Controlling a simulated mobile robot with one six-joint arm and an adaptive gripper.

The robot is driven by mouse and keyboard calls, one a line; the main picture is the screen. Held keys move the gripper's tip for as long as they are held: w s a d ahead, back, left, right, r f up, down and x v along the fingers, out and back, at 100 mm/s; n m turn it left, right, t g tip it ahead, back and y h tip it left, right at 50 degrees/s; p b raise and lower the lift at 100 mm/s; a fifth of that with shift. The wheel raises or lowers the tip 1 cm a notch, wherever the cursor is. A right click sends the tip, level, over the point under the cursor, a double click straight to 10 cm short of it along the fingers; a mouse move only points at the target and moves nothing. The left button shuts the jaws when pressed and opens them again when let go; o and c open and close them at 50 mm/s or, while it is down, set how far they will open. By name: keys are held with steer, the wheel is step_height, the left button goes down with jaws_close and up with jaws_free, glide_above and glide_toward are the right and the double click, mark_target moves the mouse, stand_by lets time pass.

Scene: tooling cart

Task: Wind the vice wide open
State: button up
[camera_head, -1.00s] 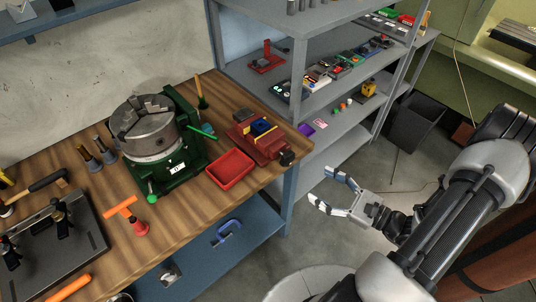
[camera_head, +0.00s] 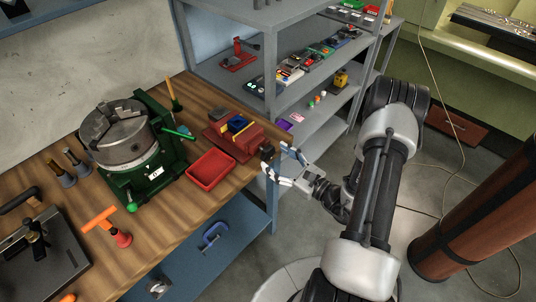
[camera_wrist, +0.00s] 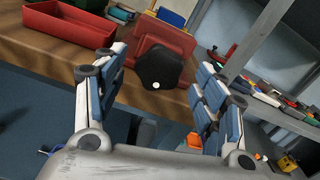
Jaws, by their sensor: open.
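The red vice (camera_head: 232,136) sits at the right end of the wooden bench, with a blue block and a yellow piece at its jaws. Its dark handle knob (camera_head: 267,153) points toward the bench's right edge. In the wrist view the black knob (camera_wrist: 160,67), with a white dot, faces me in front of the red vice body (camera_wrist: 163,36). My gripper (camera_head: 277,164) is open at the bench edge. In the wrist view its two fingers (camera_wrist: 158,89) stand on either side of the knob's line, apart from it as far as I can see.
A red tray (camera_head: 210,169) lies left of the vice. A green-based chuck (camera_head: 125,140) stands further left. Grey shelves (camera_head: 268,110) with small parts rise behind and right of the vice. The floor right of the bench has free room.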

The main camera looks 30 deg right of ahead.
mark_target(270, 154)
steer(key=shift+x, duration=2.1)
steer(key=c, duration=1.1)
steer(key=shift+a+n+b, duration=0.1)
steer(key=shift+n+b, duration=0.95)
steer(key=shift+n, duration=0.55)
steer(key=o, duration=1.1)
